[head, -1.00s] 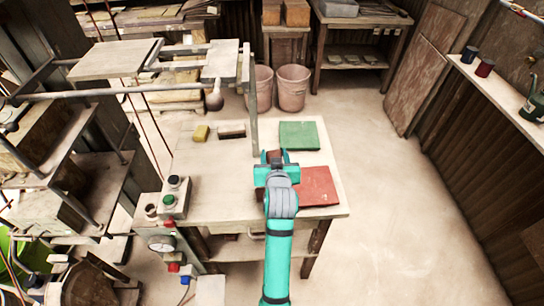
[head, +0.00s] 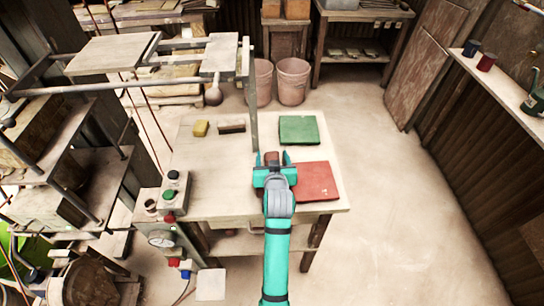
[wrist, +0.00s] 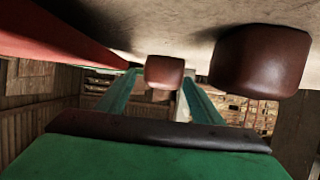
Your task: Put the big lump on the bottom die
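Two red-brown lumps show there on the table surface, which lies at the top of that view. One lump (wrist: 163,72) shows between the fingers, beyond them. The other lump (wrist: 260,60) looks bigger and nearer, to the right of the fingers. I cannot be sure which is truly bigger. In the head view my gripper hides most of that spot. The press stands at left; I cannot clearly make out its bottom die.
A green mat (head: 299,130) and a red mat (head: 316,182) lie on the table (head: 215,180). A metal post (head: 254,110) rises behind my gripper. A button box (head: 175,192) stands at the left edge.

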